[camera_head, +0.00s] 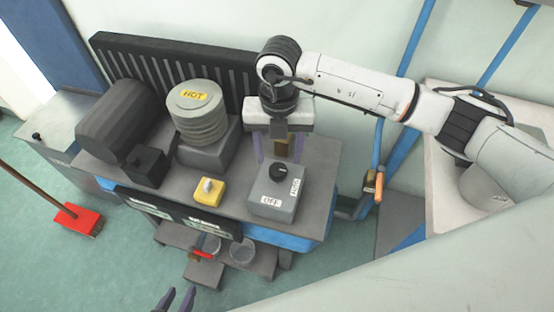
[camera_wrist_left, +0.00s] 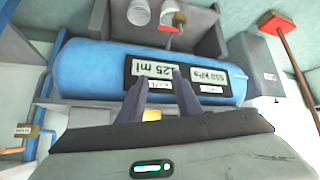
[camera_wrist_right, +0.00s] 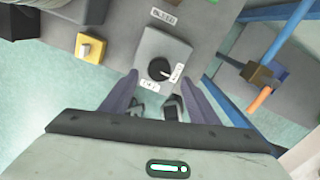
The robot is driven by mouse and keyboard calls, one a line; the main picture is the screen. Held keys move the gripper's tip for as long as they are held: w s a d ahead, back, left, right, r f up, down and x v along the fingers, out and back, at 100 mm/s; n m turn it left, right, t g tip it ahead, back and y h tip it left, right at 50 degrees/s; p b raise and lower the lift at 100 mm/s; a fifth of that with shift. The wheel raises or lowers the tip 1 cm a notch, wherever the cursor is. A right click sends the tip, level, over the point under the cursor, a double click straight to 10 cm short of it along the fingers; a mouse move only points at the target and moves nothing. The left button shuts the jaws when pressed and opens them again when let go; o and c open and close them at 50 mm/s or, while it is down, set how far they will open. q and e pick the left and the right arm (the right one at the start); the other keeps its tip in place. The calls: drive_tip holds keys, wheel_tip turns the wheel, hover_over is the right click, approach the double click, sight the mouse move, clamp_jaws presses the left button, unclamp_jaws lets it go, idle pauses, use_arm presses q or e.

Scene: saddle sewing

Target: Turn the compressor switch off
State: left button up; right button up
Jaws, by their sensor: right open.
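The compressor switch is a grey box (camera_head: 273,193) with a round black knob (camera_head: 278,171) on top, at the bench's right end. It carries a white OFF label (camera_head: 271,201) at the front and another white label (camera_head: 296,187) on the right. In the right wrist view, the knob (camera_wrist_right: 159,68) has a pale mark towards the right-hand label (camera_wrist_right: 176,72). My right gripper (camera_head: 279,159) is open and empty, pointing down just behind the knob, its fingers spread wider than it. My left gripper (camera_head: 176,298) is open and empty at the bottom, away from the switch.
A yellow block (camera_head: 209,191) with a pale knob sits left of the switch. A ribbed cylinder marked HOT (camera_head: 200,113) and a dark motor (camera_head: 118,115) stand behind and left. A blue tank (camera_wrist_left: 90,70) lies below the bench. A blue pipe with an orange handle (camera_head: 379,184) stands to the right.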

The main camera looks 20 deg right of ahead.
sight(278, 168)
wheel_tip(278, 168, down, 4)
drive_tip(key=shift+f, duration=0.8)
drive_tip(key=c, duration=0.9)
use_arm(q)
drive_tip(key=shift+w+r, duration=0.4)
drive_tip(key=shift+w, duration=0.05)
use_arm(e)
drive_tip(key=shift+c, duration=0.7)
